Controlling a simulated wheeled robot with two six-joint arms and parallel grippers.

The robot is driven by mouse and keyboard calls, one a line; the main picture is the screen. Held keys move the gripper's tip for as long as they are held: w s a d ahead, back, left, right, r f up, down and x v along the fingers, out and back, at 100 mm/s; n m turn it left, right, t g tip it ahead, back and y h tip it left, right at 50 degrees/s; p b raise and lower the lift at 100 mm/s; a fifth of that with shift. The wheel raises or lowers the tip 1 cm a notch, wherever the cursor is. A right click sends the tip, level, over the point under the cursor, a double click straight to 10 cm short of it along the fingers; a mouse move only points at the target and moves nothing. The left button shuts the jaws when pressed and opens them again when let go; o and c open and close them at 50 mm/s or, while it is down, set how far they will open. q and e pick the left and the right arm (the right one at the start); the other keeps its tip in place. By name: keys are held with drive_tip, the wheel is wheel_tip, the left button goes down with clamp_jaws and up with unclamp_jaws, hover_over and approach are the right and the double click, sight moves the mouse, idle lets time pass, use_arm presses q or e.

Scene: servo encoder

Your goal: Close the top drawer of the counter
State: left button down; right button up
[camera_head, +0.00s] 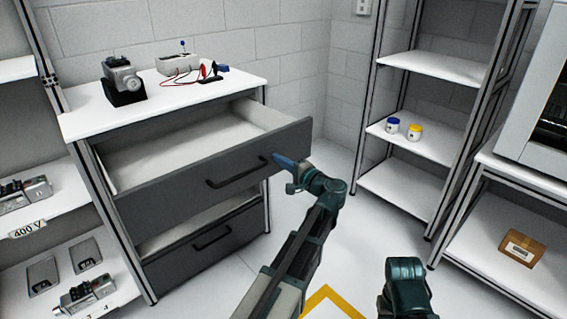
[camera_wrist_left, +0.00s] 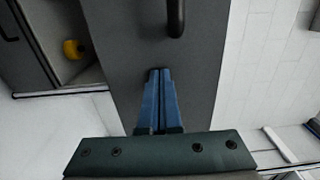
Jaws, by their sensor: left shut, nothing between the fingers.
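The counter (camera_head: 84,126) stands at the left with its top drawer (camera_head: 218,174) pulled well out. The drawer has a dark grey front, a black bar handle (camera_head: 237,172) and a white, empty-looking inside. My left gripper (camera_head: 280,160) is at the drawer front, right of the handle. Its blue fingers are shut together with nothing between them. In the left wrist view the fingers (camera_wrist_left: 158,75) point at the dark front panel (camera_wrist_left: 125,55), with the handle (camera_wrist_left: 176,16) just beyond their tips. I cannot tell whether they touch the panel. My right gripper's fingers are not visible.
The lower drawer (camera_head: 205,249) is also partly open, and a yellow item (camera_wrist_left: 73,48) shows inside it in the wrist view. Devices (camera_head: 123,80) stand on the countertop. A shelf rack (camera_head: 420,140) stands at the back right. Floor right of the counter is clear.

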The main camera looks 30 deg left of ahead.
use_arm(q)
hover_over(229, 141)
drive_tip(key=shift+s+d, duration=0.1)
drive_tip(key=shift+d, duration=0.15)
drive_tip(key=shift+a, duration=0.3)
drive_tip(key=shift+w+a+r, duration=0.15)
drive_tip(key=shift+w, duration=0.05)
drive_tip(key=v, duration=1.5)
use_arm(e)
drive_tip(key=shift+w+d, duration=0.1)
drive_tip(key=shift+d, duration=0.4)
